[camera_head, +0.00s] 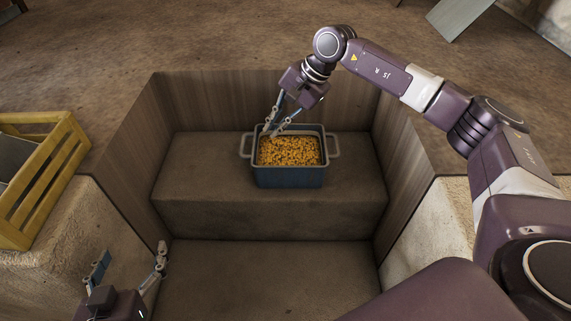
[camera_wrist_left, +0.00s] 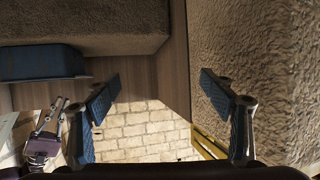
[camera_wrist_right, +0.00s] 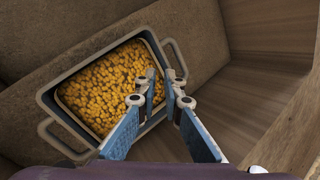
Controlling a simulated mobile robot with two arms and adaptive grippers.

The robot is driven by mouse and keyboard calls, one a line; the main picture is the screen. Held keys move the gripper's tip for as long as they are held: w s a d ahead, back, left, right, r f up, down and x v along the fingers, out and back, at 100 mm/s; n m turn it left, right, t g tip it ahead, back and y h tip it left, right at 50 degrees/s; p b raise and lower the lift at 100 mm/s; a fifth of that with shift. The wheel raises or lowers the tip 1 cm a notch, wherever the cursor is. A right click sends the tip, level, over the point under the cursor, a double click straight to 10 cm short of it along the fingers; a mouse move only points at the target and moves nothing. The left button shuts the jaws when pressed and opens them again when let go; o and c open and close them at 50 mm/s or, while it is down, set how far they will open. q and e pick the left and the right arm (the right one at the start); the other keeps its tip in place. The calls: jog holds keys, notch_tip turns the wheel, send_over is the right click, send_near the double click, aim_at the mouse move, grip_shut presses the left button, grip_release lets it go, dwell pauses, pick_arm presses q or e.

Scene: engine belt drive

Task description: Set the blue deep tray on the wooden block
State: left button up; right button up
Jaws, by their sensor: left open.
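The blue deep tray (camera_head: 290,178) is upright, filled with orange-yellow bits, over the upper brown step (camera_head: 200,170) in the recess. Its base appears to rest there. Its side shows in the left wrist view (camera_wrist_left: 40,63). My right gripper (camera_head: 270,132) comes from behind. In the right wrist view its fingers (camera_wrist_right: 162,78) straddle the tray's rim (camera_wrist_right: 70,125), one inside and one outside, close together on it. My left gripper (camera_head: 132,258) is open and empty at the lower left, away from the tray. No separate wooden block is distinguishable from the step.
Wood-panelled walls (camera_head: 130,140) enclose the recess on the left, back and right. A lower brown surface (camera_head: 270,275) in front of the step is clear. A yellow slatted crate (camera_head: 50,175) stands at the left. A grey-green panel (camera_head: 458,15) lies at the top right.

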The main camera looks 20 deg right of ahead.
aim_at(324, 149)
jog(key=s+d+f+n+h, duration=0.1)
jog(key=d+n, duration=0.1)
jog(key=d, duration=0.2)
jog(key=s+d+f+n+g+h, duration=0.1)
jog(key=d+n+h, duration=0.1)
jog(key=d, duration=0.2)
jog(key=s+d+f+n+g+h, duration=0.1)
jog(key=s+d+f+h, duration=0.1)
jog(key=d, duration=0.3)
jog(key=shift+n+b, duration=0.35)
jog(key=shift+n, duration=0.05)
jog(key=shift+w+d+f+b, duration=0.1)
jog(key=shift+f+b, duration=0.25)
jog(key=shift+f, duration=0.85)
notch_tip(324, 149, down, 5)
jog(key=shift+w+d+r+b, duration=0.15)
jog(key=shift+r+b, duration=0.05)
jog(key=shift+b, duration=0.75)
jog(key=shift+f, duration=0.15)
pick_arm(q)
notch_tip(324, 149, up, 16)
jog(key=w+d+t+h, duration=0.1)
jog(key=t+h, duration=0.1)
jog(key=t, duration=0.6)
jog(key=shift+w+d+r+h, duration=0.2)
jog(key=shift+h, duration=0.1)
pick_arm(e)
grip_shut()
